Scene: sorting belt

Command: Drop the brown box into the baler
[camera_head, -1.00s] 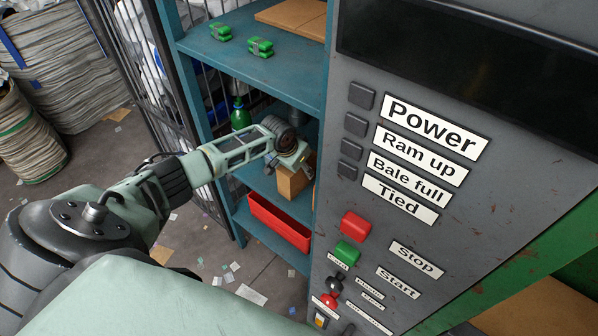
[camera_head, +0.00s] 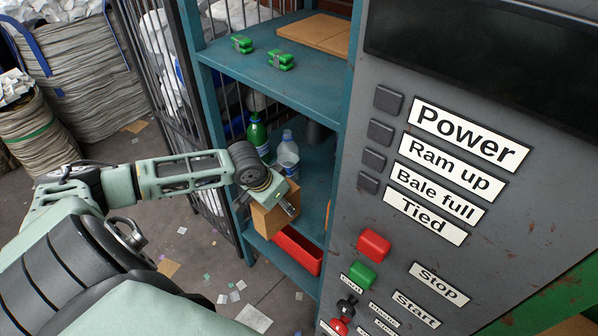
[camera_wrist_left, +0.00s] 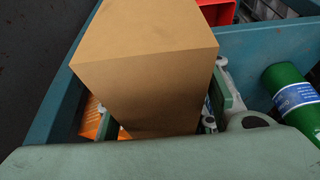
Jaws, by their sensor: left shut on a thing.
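The brown box (camera_head: 277,218) is held by my left gripper (camera_head: 284,200) in front of the blue shelf unit's middle level. In the left wrist view the brown box (camera_wrist_left: 146,62) fills the upper middle, with a green finger showing at its right side. The baler (camera_head: 440,150) is the large grey machine with the labelled button panel on the right in the head view. Its opening is not clearly in view. My right gripper is not in view.
A wire cage (camera_head: 170,100) stands behind. Paper scraps litter the floor.

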